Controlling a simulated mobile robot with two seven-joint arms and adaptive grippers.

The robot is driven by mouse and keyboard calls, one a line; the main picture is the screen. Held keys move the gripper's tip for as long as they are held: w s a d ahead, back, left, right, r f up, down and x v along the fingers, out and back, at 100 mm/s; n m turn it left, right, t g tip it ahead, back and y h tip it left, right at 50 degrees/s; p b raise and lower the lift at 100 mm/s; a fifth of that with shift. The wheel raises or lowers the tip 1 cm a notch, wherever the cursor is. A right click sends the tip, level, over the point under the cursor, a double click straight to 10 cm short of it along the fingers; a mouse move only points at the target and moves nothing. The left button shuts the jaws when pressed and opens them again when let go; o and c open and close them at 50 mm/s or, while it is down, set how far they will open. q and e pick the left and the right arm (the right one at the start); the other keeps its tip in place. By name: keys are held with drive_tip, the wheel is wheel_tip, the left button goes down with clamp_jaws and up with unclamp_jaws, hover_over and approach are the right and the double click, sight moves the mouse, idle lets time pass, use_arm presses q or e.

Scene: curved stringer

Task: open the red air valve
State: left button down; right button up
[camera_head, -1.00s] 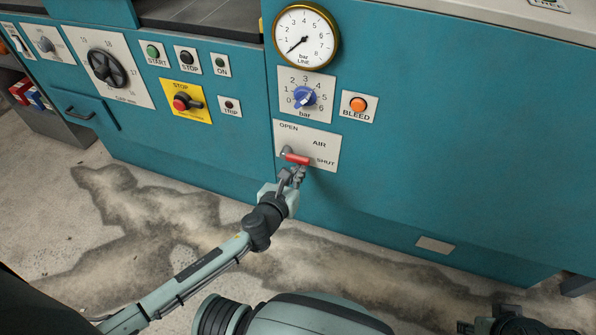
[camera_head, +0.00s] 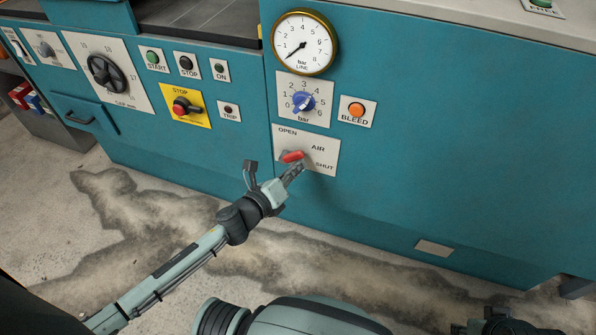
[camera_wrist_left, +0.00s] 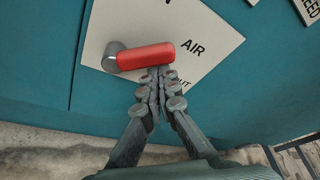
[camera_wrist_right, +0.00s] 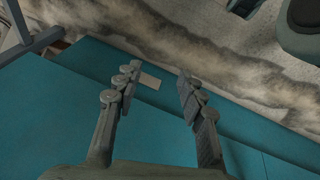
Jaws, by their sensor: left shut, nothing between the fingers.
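The red valve handle (camera_head: 292,156) sits on the white AIR plate (camera_head: 322,160), with OPEN at upper left and SHUT at lower right. Its grey pivot is at its left end, and the handle points right, tilted slightly upward in the head view. In the left wrist view the handle (camera_wrist_left: 146,56) lies across the picture. My left gripper (camera_head: 293,171) is shut and empty, its fingertips (camera_wrist_left: 158,74) just under the handle's free end, touching or nearly so. My right gripper (camera_wrist_right: 158,82) is open and empty, away from the valve.
Above the valve are a pressure gauge (camera_head: 304,43) with its needle low, a blue regulator knob (camera_head: 303,101) and an orange BLEED button (camera_head: 356,109). A yellow STOP plate (camera_head: 186,107) is to the left. The teal panel right of the valve is largely bare.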

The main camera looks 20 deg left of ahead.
use_arm(q)
drive_tip(key=shift+a+r+n+h+b, duration=0.25)
drive_tip(key=shift+r+n+h+b, duration=0.1)
drive_tip(key=shift+n, duration=0.45)
drive_tip(key=shift+a+r+n+t+h+b, duration=0.35)
drive_tip(key=shift+r+n+t+h+b, duration=0.1)
drive_tip(key=shift+n, duration=0.65)
drive_tip(key=shift+a+r+n, duration=0.25)
drive_tip(key=shift+a+n, duration=0.05)
drive_tip(key=shift+n, duration=0.4)
drive_tip(key=n, duration=0.1)
drive_tip(key=a+n+t+b, duration=0.1)
drive_tip(key=shift+r+n+h, duration=0.3)
drive_tip(key=shift+r+h, duration=0.05)
drive_tip(key=shift+h, duration=0.05)
drive_tip(key=shift+a+r+n+t, duration=0.1)
drive_tip(key=shift+a+n+t, duration=0.15)
drive_tip(key=shift+n, duration=0.15)
use_arm(e)
drive_tip(key=w+a+r+t+y, duration=0.1)
drive_tip(key=w+a+r+t, duration=0.3)
drive_tip(key=w+r, duration=0.1)
drive_tip(key=shift+a+r+n, duration=0.25)
drive_tip(key=shift+r+n, duration=0.05)
drive_tip(key=shift+r, duration=0.55)
use_arm(q)
drive_tip(key=shift+w+d, duration=0.1)
